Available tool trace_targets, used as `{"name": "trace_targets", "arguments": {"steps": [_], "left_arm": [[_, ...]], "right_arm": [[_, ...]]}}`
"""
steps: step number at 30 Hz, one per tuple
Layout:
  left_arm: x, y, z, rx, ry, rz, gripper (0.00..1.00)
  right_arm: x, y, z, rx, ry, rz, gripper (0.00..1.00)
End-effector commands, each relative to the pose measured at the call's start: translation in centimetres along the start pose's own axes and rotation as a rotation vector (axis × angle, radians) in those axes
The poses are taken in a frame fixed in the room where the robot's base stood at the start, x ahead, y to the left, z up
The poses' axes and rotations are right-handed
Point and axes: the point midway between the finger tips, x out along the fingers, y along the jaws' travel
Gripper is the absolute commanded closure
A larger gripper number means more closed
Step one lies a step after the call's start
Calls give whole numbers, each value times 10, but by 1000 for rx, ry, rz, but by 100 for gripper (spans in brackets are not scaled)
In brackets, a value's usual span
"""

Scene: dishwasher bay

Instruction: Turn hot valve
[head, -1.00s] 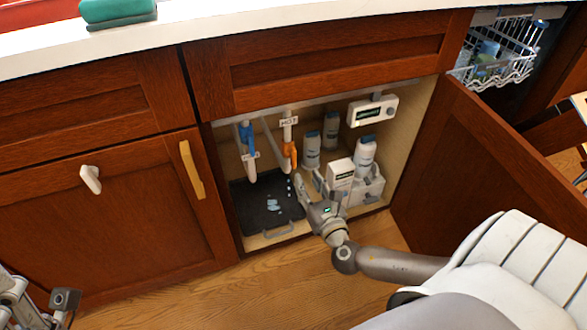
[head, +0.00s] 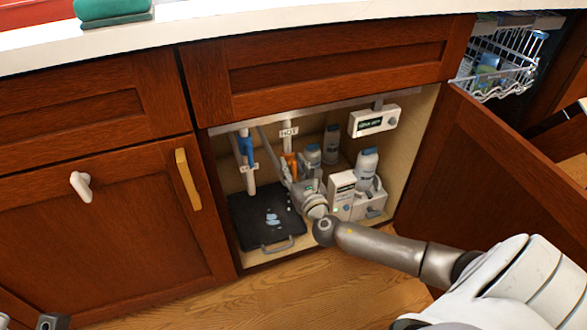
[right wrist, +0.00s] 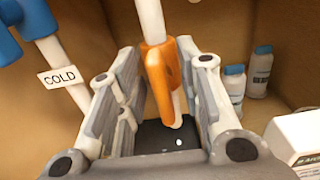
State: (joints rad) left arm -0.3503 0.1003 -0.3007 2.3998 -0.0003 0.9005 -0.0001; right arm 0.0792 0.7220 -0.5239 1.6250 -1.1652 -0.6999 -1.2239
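The hot valve (head: 290,159) has an orange handle on a white pipe inside the open sink cabinet, below a HOT label (head: 289,132). In the right wrist view the orange handle (right wrist: 157,72) hangs between the two fingers of my right gripper (right wrist: 160,95). The fingers are spread, one on each side, with the right finger very close to the handle. In the head view my right gripper (head: 297,178) reaches into the cabinet and partly hides the handle. The blue cold valve (head: 246,146) stands to the left.
A black tray (head: 250,220) with a small puddle lies on the cabinet floor. White bottles, a caddy (head: 371,205) and a white box (head: 341,191) stand right of my gripper. A display unit (head: 373,121) hangs above. The cabinet door (head: 490,190) stands open at right.

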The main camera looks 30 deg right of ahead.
Motion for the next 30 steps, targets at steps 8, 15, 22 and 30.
{"name": "trace_targets", "arguments": {"steps": [8, 15, 22, 30], "left_arm": [[0, 0, 0, 0, -1, 0, 60], [0, 0, 0, 0, -1, 0, 60], [-2, 0, 1, 0, -1, 0, 60], [-5, 0, 4, 1, 2, 5, 60]], "right_arm": [[0, 0, 0, 1, 0, 0, 82], [0, 0, 0, 1, 0, 0, 100], [0, 0, 0, 37, 0, -1, 100], [0, -2, -2, 196, 0, -1, 100]]}}
